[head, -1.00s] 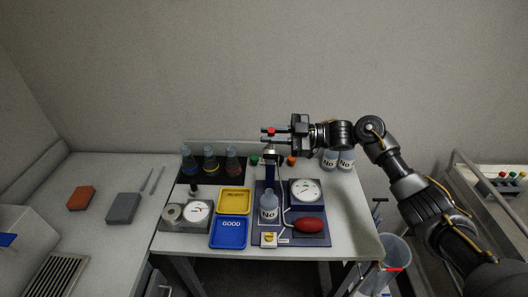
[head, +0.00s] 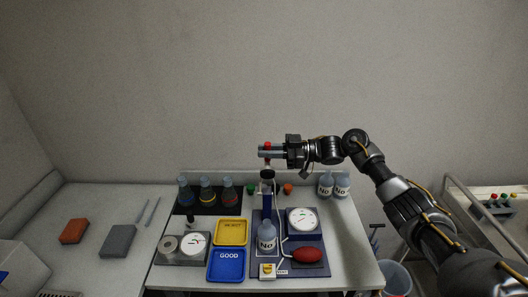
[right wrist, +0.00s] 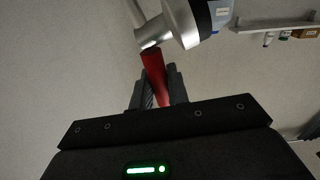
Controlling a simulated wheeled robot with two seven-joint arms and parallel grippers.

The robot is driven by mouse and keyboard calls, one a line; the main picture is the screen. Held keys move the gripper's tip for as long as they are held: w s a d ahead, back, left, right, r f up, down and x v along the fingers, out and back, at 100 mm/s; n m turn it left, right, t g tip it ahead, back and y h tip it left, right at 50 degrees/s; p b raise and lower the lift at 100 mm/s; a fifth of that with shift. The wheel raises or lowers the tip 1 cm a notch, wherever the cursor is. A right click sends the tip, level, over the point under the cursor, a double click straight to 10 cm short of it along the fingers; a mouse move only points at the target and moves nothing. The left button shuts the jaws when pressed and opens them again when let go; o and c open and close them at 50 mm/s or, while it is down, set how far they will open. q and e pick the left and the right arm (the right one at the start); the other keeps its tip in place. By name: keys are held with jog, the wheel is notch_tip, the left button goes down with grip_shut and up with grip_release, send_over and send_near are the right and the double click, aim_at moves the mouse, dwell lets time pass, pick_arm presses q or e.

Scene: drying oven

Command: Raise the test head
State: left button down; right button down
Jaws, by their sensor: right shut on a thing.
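The test head (head: 267,174) is a silver-and-white part at the top of a blue column (head: 266,207) on the dark blue base plate. A red handle (head: 268,146) rises at its top. My right gripper (head: 266,152) comes in from the right and is shut on the red handle. In the right wrist view the handle (right wrist: 155,73) sits between the two fingers (right wrist: 158,88), with the silver metal of the test head (right wrist: 182,24) beyond it. The lower part of the handle is hidden behind the fingers in the head view. My left gripper is not in view.
A bottle (head: 266,238) stands in front of the column, with a dial gauge (head: 302,221) and a red bulb (head: 307,254) to the right. Yellow (head: 231,232) and blue (head: 227,265) trays lie left. Flasks (head: 207,190) and small bottles (head: 325,184) stand behind. The air above is clear.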

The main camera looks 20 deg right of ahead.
jog(key=c, duration=1.4)
grip_release()
jog(key=shift+w, duration=0.15)
jog(key=shift+c, duration=0.2)
jog(key=shift+d, duration=0.1)
jog(key=shift+d+f, duration=0.1)
jog(key=shift+d, duration=0.1)
jog(key=b+v, duration=0.5)
jog(key=v, duration=0.5)
jog(key=shift+d, duration=0.15)
